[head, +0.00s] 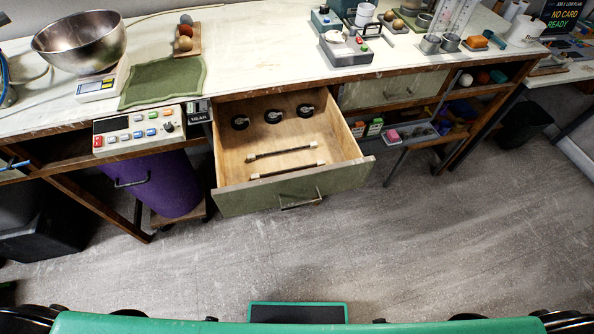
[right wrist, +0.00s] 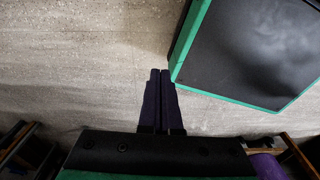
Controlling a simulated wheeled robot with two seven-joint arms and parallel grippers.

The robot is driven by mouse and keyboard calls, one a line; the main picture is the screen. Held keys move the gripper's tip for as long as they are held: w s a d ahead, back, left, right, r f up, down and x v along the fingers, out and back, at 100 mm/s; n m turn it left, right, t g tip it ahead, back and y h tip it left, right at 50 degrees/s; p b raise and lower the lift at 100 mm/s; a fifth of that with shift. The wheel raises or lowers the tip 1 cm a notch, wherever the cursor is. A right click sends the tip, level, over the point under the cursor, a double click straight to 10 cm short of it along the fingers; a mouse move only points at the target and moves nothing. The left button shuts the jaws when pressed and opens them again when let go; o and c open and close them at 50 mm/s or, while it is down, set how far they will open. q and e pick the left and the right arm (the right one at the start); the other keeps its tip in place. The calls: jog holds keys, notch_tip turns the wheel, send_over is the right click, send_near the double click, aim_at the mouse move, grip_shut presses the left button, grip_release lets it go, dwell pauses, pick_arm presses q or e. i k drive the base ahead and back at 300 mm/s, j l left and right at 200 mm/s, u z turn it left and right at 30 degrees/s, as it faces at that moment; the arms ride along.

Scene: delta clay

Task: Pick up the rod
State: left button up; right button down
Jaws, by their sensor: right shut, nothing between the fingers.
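An open wooden drawer with a green front (head: 245,197) is pulled out under the workbench. Two thin rods lie inside it, roughly parallel: one rod (head: 282,153) farther back and one (head: 288,171) close behind the drawer front. Both have dark middles and paler ends. My right gripper (right wrist: 161,72) shows in the right wrist view, its two dark fingers together and empty over the bare floor. It is well away from the rods, which are not in that view. My left gripper is not in view.
Several black round parts, one of them here (head: 273,116), sit at the drawer's back. A drawer handle (head: 301,201) juts out in front. A purple bin (head: 160,185) stands left of the drawer, and a control panel (head: 139,130) is above it. The floor (head: 430,240) in front is clear.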

aim_at(321, 162)
jog(key=k+l, duration=0.1)
jog(key=l, duration=0.5)
jog(key=k+l+z, duration=0.1)
jog(key=l, duration=1.1)
jog(key=k+z, duration=0.05)
